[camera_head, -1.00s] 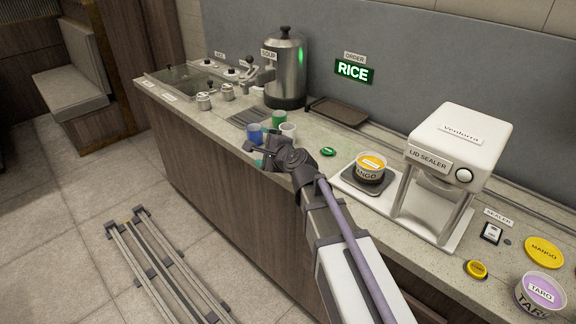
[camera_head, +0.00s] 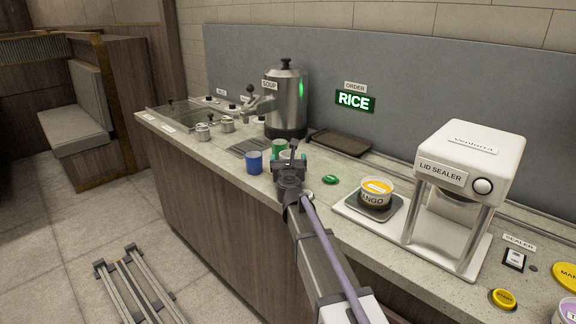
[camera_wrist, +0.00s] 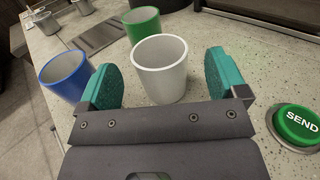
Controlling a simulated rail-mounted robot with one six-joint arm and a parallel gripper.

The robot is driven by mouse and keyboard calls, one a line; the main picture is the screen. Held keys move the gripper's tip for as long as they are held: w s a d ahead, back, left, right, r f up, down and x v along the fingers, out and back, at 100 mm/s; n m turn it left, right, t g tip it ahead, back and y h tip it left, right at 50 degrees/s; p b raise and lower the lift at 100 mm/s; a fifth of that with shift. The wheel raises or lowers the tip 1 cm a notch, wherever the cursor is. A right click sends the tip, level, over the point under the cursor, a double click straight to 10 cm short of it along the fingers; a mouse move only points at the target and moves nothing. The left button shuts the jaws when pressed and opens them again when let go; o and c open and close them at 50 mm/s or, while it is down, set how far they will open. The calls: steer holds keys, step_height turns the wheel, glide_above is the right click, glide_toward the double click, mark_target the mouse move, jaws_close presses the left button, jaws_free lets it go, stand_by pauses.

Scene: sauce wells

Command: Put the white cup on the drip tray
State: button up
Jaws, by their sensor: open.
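The white cup (camera_wrist: 161,72) stands upright on the counter in the wrist view, between the teal fingertips of my gripper (camera_wrist: 158,82). The fingers are open, with a visible gap on each side of the cup. In the head view my gripper (camera_head: 290,160) is over the counter and mostly hides the white cup. A blue cup (camera_head: 253,163) stands to its left, and it also shows in the wrist view (camera_wrist: 66,76). A green cup (camera_wrist: 142,24) stands just behind the white one. The drip tray (camera_head: 249,147), a dark slatted plate, lies behind the blue cup; it also shows in the wrist view (camera_wrist: 97,31).
A soup urn (camera_head: 287,98) stands behind the drip tray. A green SEND button (camera_wrist: 297,126) is right of my gripper. A dark flat tray (camera_head: 340,142) lies at the back. The lid sealer (camera_head: 466,180) and a mango cup (camera_head: 376,192) are further right.

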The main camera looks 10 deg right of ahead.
mark_target(288, 152)
steer(key=w, duration=0.4)
steer(key=shift+w+d, duration=0.2)
steer(key=shift+d, duration=0.15)
steer(key=shift+s, duration=0.1)
steer(key=c, duration=1.1)
step_height(288, 152, up, 10)
steer(key=p, duration=1)
steer(key=shift+r, duration=0.15)
